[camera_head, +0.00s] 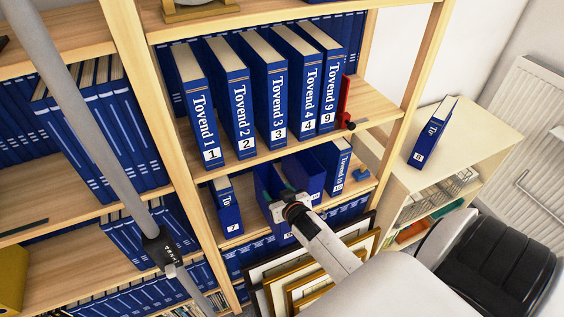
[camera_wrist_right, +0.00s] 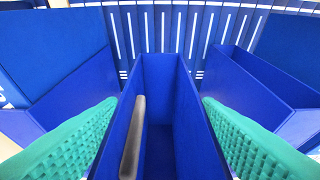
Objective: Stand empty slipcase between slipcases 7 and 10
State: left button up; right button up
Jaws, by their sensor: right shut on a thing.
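My right gripper (camera_head: 290,205) is over the lower shelf, shut on an open blue slipcase (camera_head: 263,185). In the wrist view its green-padded fingers (camera_wrist_right: 158,135) sit on both sides of the slipcase (camera_wrist_right: 182,110), whose inside looks empty but for a narrow grey-brown bar along its left. Slipcase 7 (camera_head: 226,205) stands to the left with a gap between. Another blue slipcase (camera_head: 305,172) is just right of the held one, and slipcase 10 (camera_head: 340,168) stands beyond it. My gripper hides part of the held slipcase; I cannot tell whether its base touches the shelf. My left gripper is out of view.
Volumes such as Tovend 3 (camera_head: 270,90) and a red object (camera_head: 345,98) fill the shelf above. Framed prints (camera_head: 272,290) lean below. A grey pole (camera_head: 95,150) crosses the left side. Volume 8 (camera_head: 432,135) is on the low white cabinet (camera_head: 480,125).

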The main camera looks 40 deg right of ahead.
jog(key=b, duration=0.1)
send_near(262, 166)
jog(key=shift+f, duration=1.35)
jog(key=shift+w+d+b, duration=0.25)
jog(key=shift+w+b, duration=0.15)
jog(key=shift+w, duration=0.65)
jog(key=shift+w+d+b, duration=0.25)
jog(key=shift+w+b, duration=0.2)
jog(key=shift+w, duration=0.65)
jog(key=shift+w+d+b, duration=0.25)
jog(key=shift+w+b, duration=0.15)
jog(key=shift+w, duration=0.65)
jog(key=shift+s+f, duration=0.1)
jog(key=shift+f, duration=0.4)
jog(key=o, duration=1.8)
jog(key=shift+s+f, duration=0.1)
